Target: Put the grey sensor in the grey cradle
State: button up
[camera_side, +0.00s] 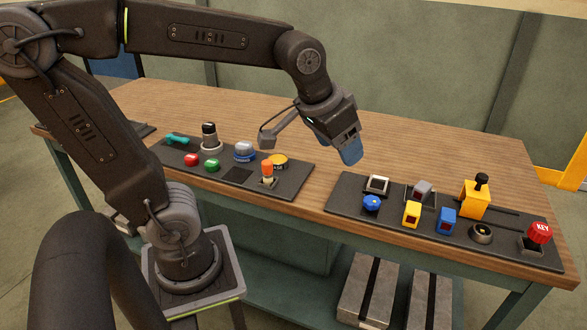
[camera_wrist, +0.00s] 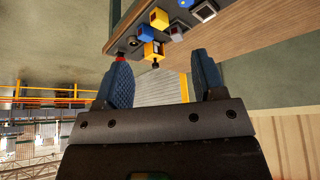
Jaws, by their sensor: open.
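A small grey block (camera_side: 423,188), which looks like the grey sensor, sits at the back of the right dark panel, apparently tilted in or against a dark bracket. A pale grey square frame (camera_side: 377,184) stands to its left; I cannot tell whether this is the grey cradle. In the wrist view the square frame (camera_wrist: 204,11) shows at the top edge, with a grey and dark piece (camera_wrist: 177,33) beside it. My gripper (camera_side: 349,151) has blue fingers and is above the table, behind and left of these things. The wrist view shows its fingers (camera_wrist: 162,80) apart with nothing between them.
The left panel (camera_side: 292,186) carries several buttons. Bare wooden table lies behind both.

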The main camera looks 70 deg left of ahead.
jog(key=s+d+f+m, duration=0.1)
jog(key=s+f, duration=0.1)
jog(key=s, duration=0.6)
jog(key=shift+s+f, duration=0.4)
